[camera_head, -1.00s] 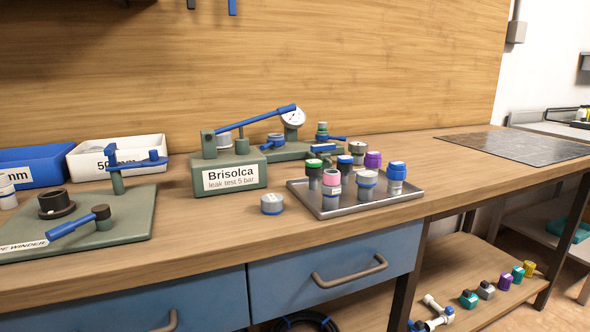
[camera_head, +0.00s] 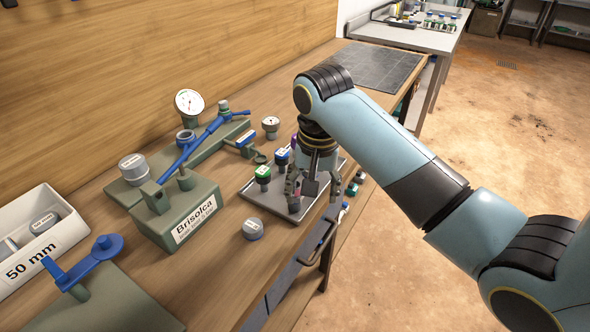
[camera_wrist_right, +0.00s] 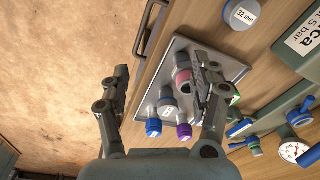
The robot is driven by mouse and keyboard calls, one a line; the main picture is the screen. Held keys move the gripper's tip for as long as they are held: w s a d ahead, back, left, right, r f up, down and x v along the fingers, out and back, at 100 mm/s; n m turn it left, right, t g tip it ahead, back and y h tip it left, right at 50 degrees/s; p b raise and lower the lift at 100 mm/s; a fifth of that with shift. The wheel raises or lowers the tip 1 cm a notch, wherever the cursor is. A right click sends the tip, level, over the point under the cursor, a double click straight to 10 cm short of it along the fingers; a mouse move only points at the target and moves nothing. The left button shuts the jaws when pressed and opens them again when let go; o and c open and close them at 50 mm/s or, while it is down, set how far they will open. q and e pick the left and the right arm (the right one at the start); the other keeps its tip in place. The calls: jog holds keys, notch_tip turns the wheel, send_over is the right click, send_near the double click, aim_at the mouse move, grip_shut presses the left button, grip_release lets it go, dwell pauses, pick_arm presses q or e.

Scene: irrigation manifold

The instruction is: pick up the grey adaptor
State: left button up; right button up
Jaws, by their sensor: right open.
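My right gripper (camera_head: 313,194) is open over the metal tray (camera_head: 262,205) and hides part of it. In the wrist view its two fingers (camera_wrist_right: 163,68) spread above the tray's fittings, with nothing held. A grey fitting (camera_wrist_right: 167,99) shows between the fingers, close to a pink-topped one (camera_wrist_right: 183,79) and a blue-topped one (camera_wrist_right: 153,127). Another grey round fitting (camera_head: 253,229), with a blue band, stands alone on the bench left of the tray; its top reads 32 mm in the wrist view (camera_wrist_right: 241,15). I cannot tell which grey piece is the adaptor. My left gripper is out of view.
The green Brisolca leak tester (camera_head: 177,215) stands left of the tray, with a gauge (camera_head: 189,102) behind. A dark mat (camera_head: 377,67) lies clear at the bench's far end.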

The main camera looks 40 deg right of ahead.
jog(key=w+r+m, duration=0.1)
jog(key=w, duration=0.1)
jog(key=w+r+m, duration=0.1)
jog(key=w+r, duration=0.1)
jog(key=w+r+m+g, duration=0.1)
jog(key=w, duration=0.1)
jog(key=shift+w+d+r+m, duration=0.2)
jog(key=shift+w+r+m, duration=0.1)
jog(key=shift+m, duration=0.1)
jog(key=shift+w+f, duration=0.2)
jog(key=f, duration=1)
jog(key=shift+s, duration=0.2)
jog(key=c, duration=1.3)
jog(key=shift+o, duration=0.2)
